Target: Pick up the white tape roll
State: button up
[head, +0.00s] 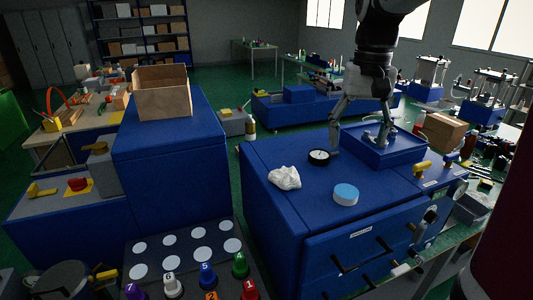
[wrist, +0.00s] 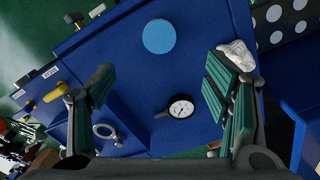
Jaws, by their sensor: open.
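A pale ring (wrist: 104,131), which looks like the white tape roll, lies at lower left in the wrist view, beside my left finger. In the head view I cannot pick it out clearly; my gripper and the tray contents crowd that spot. My gripper (head: 359,146) is open and points down over the blue cabinet top, at the left part of the blue tray (head: 388,160). In the wrist view my gripper (wrist: 162,75) has its two green-padded fingers wide apart with nothing between them. The ring is outside that gap.
A dial gauge (head: 319,156), a crumpled white cloth (head: 285,177) and a blue-topped white disc (head: 346,194) lie on the cabinet top (head: 270,150). Yellow-handled parts (head: 422,168) and a cardboard box (head: 444,131) are to the right.

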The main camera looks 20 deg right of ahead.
aim_at(346, 191)
notch_tip(346, 191, down, 14)
jog(key=shift+r+p, duration=0.1)
jog(key=shift+p, duration=0.9)
jog(key=c, duration=1)
